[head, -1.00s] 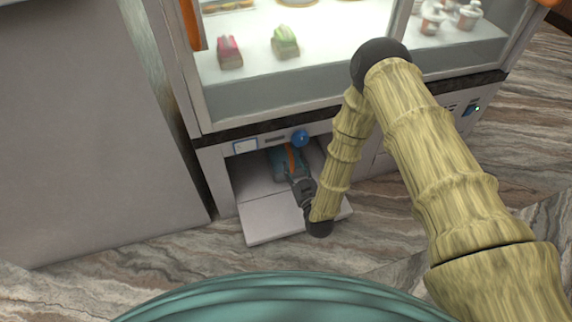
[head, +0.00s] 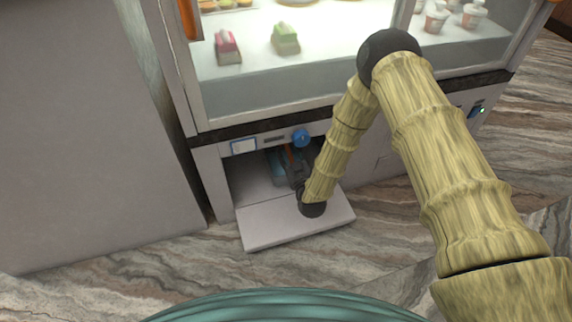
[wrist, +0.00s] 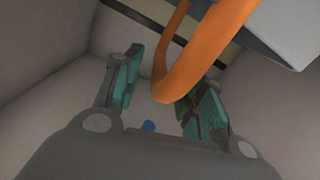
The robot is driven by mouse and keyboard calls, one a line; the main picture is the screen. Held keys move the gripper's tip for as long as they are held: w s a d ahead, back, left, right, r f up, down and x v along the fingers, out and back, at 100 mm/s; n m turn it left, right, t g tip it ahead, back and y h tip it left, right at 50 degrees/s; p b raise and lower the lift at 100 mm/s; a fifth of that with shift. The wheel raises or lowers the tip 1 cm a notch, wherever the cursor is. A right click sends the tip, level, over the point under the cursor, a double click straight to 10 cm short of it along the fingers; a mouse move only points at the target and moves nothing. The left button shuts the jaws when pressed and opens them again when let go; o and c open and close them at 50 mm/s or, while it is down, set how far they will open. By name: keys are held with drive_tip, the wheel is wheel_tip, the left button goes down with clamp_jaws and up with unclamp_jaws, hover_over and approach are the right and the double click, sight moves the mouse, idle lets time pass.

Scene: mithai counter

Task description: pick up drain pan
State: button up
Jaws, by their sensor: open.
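An orange curved bar (wrist: 205,50), which looks like a handle, hangs between the fingers of my gripper (wrist: 160,80) in the wrist view. It runs up to a pale blue-grey body (wrist: 292,28) at the top right; I cannot tell whether this is the drain pan. In the head view my gripper (head: 287,163) reaches into the low open compartment under the display case, with the orange bar (head: 290,155) showing between its teal pads. The gripper is open, with its fingers on either side of the bar. My wrist hides part of the compartment.
A pale flap (head: 290,225) lies lowered at the compartment's front. A blue knob (head: 301,138) is on the panel above the opening. The glass display case (head: 270,95) holds sweets. A tall grey cabinet (head: 85,150) stands left. The compartment's side walls are close to my fingers.

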drive_tip(key=shift+b+x, duration=0.4)
drive_tip(key=shift+x, duration=0.75)
clamp_jaws()
drive_tip(key=shift+r, duration=0.1)
